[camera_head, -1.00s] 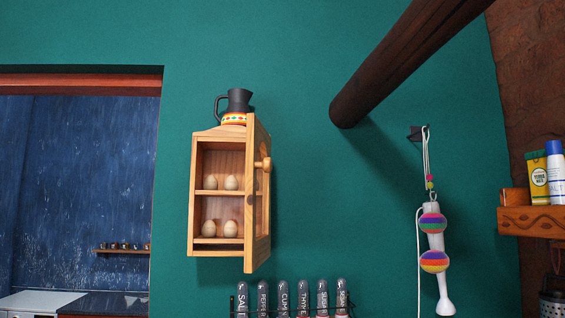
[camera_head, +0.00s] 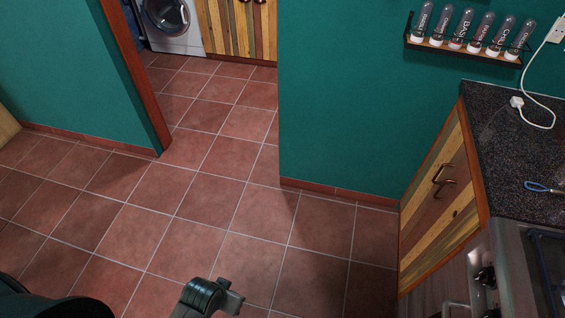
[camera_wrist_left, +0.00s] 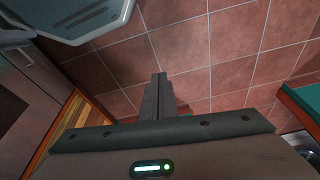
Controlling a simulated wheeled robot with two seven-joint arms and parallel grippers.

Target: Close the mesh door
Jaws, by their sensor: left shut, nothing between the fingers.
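The mesh door and its small wooden cabinet are outside both current views. In the left wrist view, my left gripper (camera_wrist_left: 160,98) has its two fingers pressed together with nothing between them, above the red tiled floor. In the head view, grey and dark parts of my own arm show at the bottom edge; fingertips are not clear there. My right gripper is not seen.
The tiled floor (camera_head: 235,200) is clear in the middle. A counter (camera_head: 510,150) with a wooden cupboard front (camera_head: 445,205) stands at the right. A spice rack (camera_head: 465,47) hangs on the green wall. A doorway opens toward a washing machine (camera_head: 172,22).

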